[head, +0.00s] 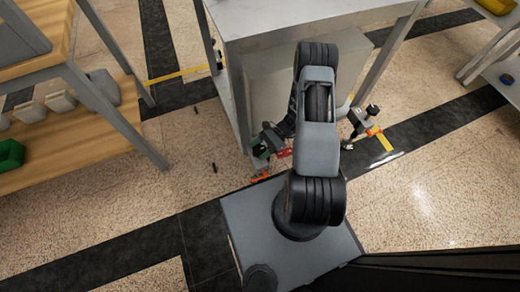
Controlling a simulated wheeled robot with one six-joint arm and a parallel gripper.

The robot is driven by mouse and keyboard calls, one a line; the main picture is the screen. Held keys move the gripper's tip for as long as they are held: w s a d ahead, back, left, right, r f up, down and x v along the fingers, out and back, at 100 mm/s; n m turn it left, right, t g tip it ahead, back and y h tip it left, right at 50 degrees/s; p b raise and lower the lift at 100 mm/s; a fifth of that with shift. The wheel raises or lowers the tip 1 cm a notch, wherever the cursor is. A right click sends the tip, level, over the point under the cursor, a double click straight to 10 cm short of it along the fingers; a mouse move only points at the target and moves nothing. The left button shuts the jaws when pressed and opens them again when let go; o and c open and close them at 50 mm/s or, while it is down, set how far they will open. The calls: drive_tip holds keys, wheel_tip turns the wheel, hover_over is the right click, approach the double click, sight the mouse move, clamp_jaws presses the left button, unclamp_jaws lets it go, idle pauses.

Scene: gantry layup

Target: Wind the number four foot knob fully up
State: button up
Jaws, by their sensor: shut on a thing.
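A grey metal table or frame (290,18) stands in front of me on legs. At the foot of its near left leg there are small green, red and orange parts, among them an orange piece (261,178) low by the floor. My gripper (264,148) is down at this foot, small and partly hidden by my own arm. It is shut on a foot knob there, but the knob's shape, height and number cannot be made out. Another foot at the right has a black part and an orange part (374,131).
A wooden bench (70,130) with grey bins (60,101) and a green box (11,154) on its lower shelf stands at the left. Small dark pieces (214,168) lie on the floor. Shelving (500,75) stands at the far right.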

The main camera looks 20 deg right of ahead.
idle(0.3)
drive_tip(key=o, duration=0.9)
drive_tip(key=shift+o, duration=0.2)
drive_tip(key=shift+r, duration=0.1)
drive_tip(key=p+v, duration=0.2)
drive_tip(key=v, duration=1.1)
drive_tip(key=shift+d+p, duration=0.35)
